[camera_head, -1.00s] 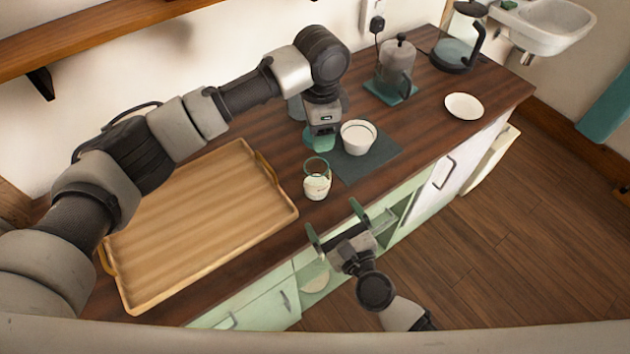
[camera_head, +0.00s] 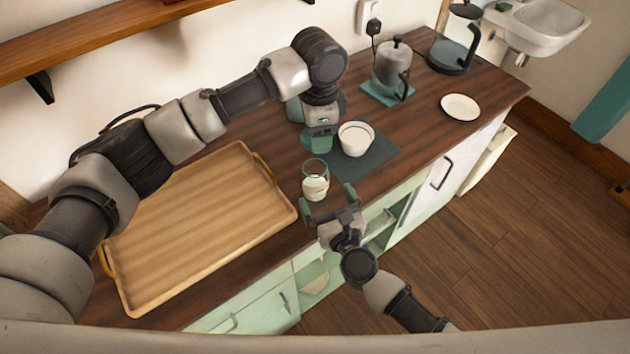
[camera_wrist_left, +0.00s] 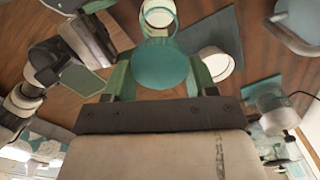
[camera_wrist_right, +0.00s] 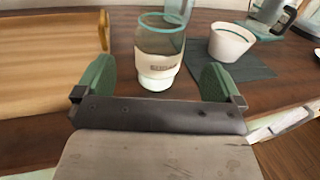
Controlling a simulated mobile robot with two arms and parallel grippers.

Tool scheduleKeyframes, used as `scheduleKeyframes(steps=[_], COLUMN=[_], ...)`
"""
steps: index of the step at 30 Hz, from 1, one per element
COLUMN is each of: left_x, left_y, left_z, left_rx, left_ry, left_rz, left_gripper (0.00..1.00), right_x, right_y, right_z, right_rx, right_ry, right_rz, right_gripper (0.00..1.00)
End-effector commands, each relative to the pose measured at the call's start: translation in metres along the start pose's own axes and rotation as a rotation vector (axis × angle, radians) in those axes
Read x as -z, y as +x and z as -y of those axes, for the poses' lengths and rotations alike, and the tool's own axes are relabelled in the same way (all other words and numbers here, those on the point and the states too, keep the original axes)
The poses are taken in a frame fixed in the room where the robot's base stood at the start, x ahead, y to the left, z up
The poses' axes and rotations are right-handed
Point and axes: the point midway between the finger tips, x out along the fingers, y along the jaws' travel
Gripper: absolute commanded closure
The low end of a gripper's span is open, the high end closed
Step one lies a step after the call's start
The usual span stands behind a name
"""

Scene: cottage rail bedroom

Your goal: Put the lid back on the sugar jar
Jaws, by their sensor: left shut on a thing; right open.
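The sugar jar (camera_head: 315,187) is a clear glass with pale contents and a teal rim, standing upright and open-topped on the counter. Its label shows in the right wrist view (camera_wrist_right: 158,60). My left gripper (camera_head: 318,141) is shut on the lid, a round teal disc (camera_wrist_left: 160,66) seen between its fingers in the left wrist view. It holds the lid behind the jar and apart from it, beside the white bowl. My right gripper (camera_head: 329,202) is open and empty at the counter's front edge, close before the jar. In the right wrist view the jar shows between its fingers.
A wooden tray (camera_head: 200,225) lies left of the jar. A white bowl (camera_head: 356,139) stands on a dark mat (camera_head: 372,160) to the right. A French press (camera_head: 392,66), a white plate (camera_head: 460,107) and a kettle (camera_head: 455,45) stand farther right.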

Motion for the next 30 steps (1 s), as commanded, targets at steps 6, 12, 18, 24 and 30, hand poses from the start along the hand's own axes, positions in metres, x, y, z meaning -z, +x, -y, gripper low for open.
scheduleKeyframes(steps=[6,12,18,24,30], left_x=[0.000,0.000,0.000,0.000,0.000], left_y=[0.000,0.000,0.000,0.000,0.000], left_z=[0.000,0.000,0.000,0.000,0.000], left_rx=[0.000,0.000,0.000,0.000,0.000], left_ry=[0.000,0.000,0.000,0.000,0.000], left_rz=[0.000,0.000,0.000,0.000,0.000], left_gripper=[0.65,0.65,0.65,0.65,0.65], right_x=[-0.002,-0.001,0.000,0.000,0.000], right_y=[0.042,0.064,0.070,0.070,0.070], right_z=[0.000,0.000,0.000,0.000,0.000], right_rx=[-0.001,-0.001,0.000,0.000,-0.001], right_ry=[-0.001,0.000,-0.001,0.000,0.000], right_rz=[0.002,0.001,0.000,0.000,0.000], right_gripper=[0.03,0.03,0.03,0.03,0.30])
